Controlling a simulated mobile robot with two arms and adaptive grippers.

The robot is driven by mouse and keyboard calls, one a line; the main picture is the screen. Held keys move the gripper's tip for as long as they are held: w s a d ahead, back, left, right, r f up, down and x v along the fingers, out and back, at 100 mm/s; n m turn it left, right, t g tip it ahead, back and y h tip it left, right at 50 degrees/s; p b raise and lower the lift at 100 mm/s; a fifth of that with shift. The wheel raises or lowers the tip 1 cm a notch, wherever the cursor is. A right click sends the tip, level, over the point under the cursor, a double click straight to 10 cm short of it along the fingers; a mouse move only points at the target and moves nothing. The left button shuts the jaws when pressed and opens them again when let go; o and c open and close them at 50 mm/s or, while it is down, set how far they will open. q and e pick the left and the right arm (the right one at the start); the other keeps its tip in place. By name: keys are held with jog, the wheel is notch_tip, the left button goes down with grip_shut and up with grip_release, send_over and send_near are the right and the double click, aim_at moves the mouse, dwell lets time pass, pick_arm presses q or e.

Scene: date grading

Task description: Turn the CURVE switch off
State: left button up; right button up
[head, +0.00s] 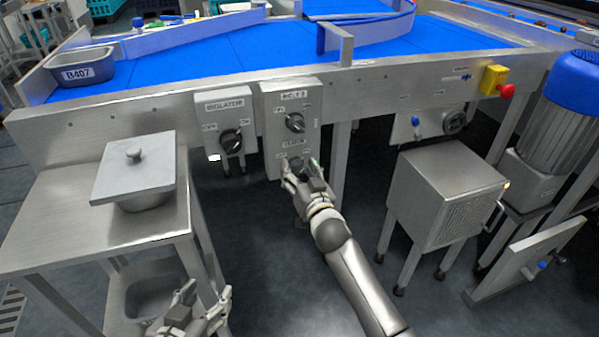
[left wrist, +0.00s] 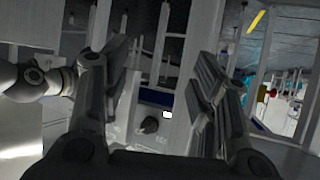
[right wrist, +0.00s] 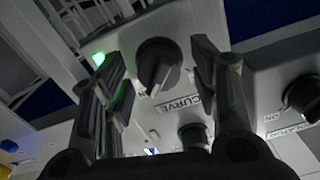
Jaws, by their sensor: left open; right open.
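The CURVE switch is a black rotary knob (right wrist: 158,62) on a grey box, with the CURVE label (right wrist: 180,104) beside it and a lit green lamp (right wrist: 98,58) nearby. My right gripper (right wrist: 160,88) is open, one finger on either side of the knob, with gaps visible; contact cannot be told. In the head view my right gripper (head: 306,174) is at the lower part of the switch box (head: 270,140) and partly hides the CURVE knob. My left gripper (head: 205,312) is open and empty, low at the bottom left, beside the steel stand.
Above CURVE on the same box is another knob (head: 294,122). The ISOLATOR knob (head: 231,141) is on a box to the left. A lidded steel pan (head: 133,175) sits on the steel stand (head: 60,235). A red emergency button (head: 506,91) is at the right.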

jog(key=shift+c, duration=0.4)
jog(key=c, duration=1)
jog(key=shift+o, duration=0.2)
